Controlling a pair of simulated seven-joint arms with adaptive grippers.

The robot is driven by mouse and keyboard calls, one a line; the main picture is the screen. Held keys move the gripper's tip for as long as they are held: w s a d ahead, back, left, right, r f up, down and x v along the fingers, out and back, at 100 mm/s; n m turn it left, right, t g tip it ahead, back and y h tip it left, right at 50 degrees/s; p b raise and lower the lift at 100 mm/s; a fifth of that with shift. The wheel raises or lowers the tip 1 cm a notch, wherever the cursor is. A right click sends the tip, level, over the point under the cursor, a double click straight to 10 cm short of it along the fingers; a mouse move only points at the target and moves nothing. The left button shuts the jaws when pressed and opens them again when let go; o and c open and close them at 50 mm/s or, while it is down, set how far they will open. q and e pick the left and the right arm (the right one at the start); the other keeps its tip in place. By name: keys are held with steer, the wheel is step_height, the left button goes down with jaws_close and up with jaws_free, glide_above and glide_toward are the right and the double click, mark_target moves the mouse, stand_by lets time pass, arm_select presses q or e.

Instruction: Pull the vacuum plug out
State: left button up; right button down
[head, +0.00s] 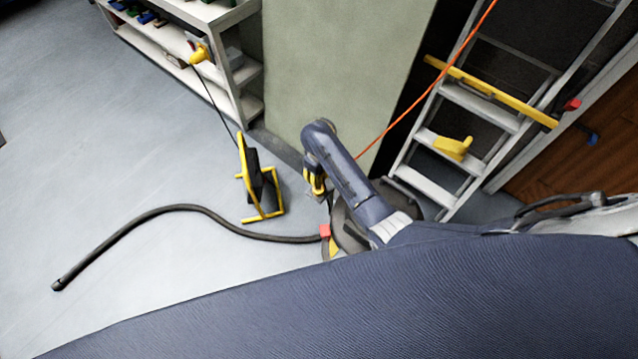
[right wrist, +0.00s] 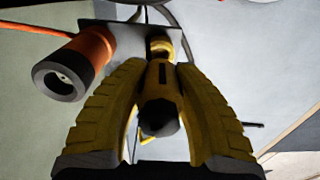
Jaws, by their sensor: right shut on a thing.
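The vacuum (head: 346,236) is a dark round body on the floor, largely hidden by my right arm. Its hose (head: 180,208) curves away to the left. My right gripper (head: 317,186) points down beside the vacuum. In the right wrist view its yellow fingers (right wrist: 160,72) are shut on a yellow-and-black plug (right wrist: 159,110). An orange connector with a dark face (right wrist: 72,75) is left of the fingers, on an orange cord (right wrist: 38,28). I cannot tell whether the held plug is joined to anything. My left gripper is not in view.
A yellow-framed work lamp (head: 255,185) stands left of my right gripper. A white shelf (head: 232,70) is behind it. A ladder (head: 480,105) leans at the right, and an orange cord (head: 425,92) runs down past it. The floor at left is mostly clear.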

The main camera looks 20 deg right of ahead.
steer(key=shift+r, duration=0.3)
stand_by(0.4)
steer(key=shift+r, duration=2.6)
